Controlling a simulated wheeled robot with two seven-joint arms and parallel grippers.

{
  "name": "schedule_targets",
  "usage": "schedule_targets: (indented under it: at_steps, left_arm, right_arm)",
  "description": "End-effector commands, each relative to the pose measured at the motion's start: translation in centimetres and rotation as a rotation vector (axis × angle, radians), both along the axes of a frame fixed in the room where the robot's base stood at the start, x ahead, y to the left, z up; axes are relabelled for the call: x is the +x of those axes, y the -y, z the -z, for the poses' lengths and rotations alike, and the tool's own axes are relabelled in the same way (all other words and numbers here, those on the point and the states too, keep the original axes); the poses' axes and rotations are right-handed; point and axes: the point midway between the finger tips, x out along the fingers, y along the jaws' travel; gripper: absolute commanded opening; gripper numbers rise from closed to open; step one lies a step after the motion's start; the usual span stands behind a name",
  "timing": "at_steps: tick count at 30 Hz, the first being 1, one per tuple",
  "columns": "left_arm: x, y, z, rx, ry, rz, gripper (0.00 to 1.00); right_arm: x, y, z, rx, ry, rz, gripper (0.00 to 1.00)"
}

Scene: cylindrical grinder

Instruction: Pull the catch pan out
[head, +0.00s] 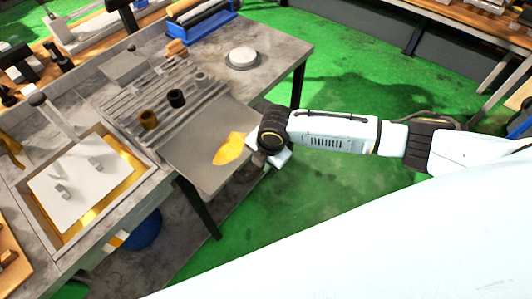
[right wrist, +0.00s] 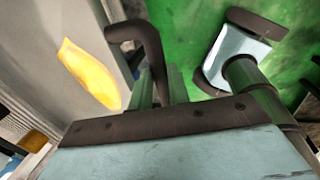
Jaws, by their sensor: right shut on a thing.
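The catch pan (head: 188,150) is a flat grey tray that sticks out from the front of the grey bench, below the slatted part. A yellow patch (head: 229,149) lies on it and also shows in the right wrist view (right wrist: 88,74). My right gripper (head: 264,159) is at the pan's outer edge. In the right wrist view its fingers (right wrist: 160,88) are shut on a dark bent handle (right wrist: 148,38) beside the pan. In the head view the wrist hides most of the handle. My left gripper is in neither view.
A white plate in a yellow-lined tray (head: 30,205) is on the bench at left. Dark and brown cylinders (head: 176,98) stand behind the pan. A round white dish (head: 243,58) sits at the bench's far corner. A dark bench leg (head: 200,207) is under the pan. Green floor (head: 320,215) is clear at right.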

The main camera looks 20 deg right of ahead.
Motion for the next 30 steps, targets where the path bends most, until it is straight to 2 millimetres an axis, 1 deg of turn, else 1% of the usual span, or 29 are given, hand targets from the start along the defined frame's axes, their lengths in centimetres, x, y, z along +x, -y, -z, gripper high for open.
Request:
schedule_targets:
  at_steps: [8, 9, 14, 21, 24, 26, 30]
  left_arm:
    - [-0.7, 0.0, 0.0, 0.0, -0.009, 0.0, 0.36]
    - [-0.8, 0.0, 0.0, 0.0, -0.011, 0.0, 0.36]
    - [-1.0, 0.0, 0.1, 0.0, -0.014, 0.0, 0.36]
    - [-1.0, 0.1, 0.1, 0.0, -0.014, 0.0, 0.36]
    - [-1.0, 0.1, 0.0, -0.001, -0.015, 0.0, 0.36]
    - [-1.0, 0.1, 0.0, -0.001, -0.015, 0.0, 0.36]
    - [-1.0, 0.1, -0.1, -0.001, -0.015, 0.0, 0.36]
  right_arm:
    - [0.0, 0.0, -0.1, 0.005, 0.003, 0.0, 0.0]
    - [0.0, 0.0, -0.1, 0.005, 0.003, 0.0, 0.19]
    - [0.0, 0.0, -0.1, 0.004, 0.002, 0.002, 0.4]
    - [0.0, 0.1, 0.0, 0.004, 0.002, 0.002, 0.4]
    - [-0.1, 0.1, -0.3, 0.003, 0.002, 0.003, 0.4]
    - [-0.1, 0.2, -0.8, 0.003, 0.003, 0.003, 0.4]
    - [-0.5, 0.4, -3.0, 0.004, 0.003, 0.0, 0.4]
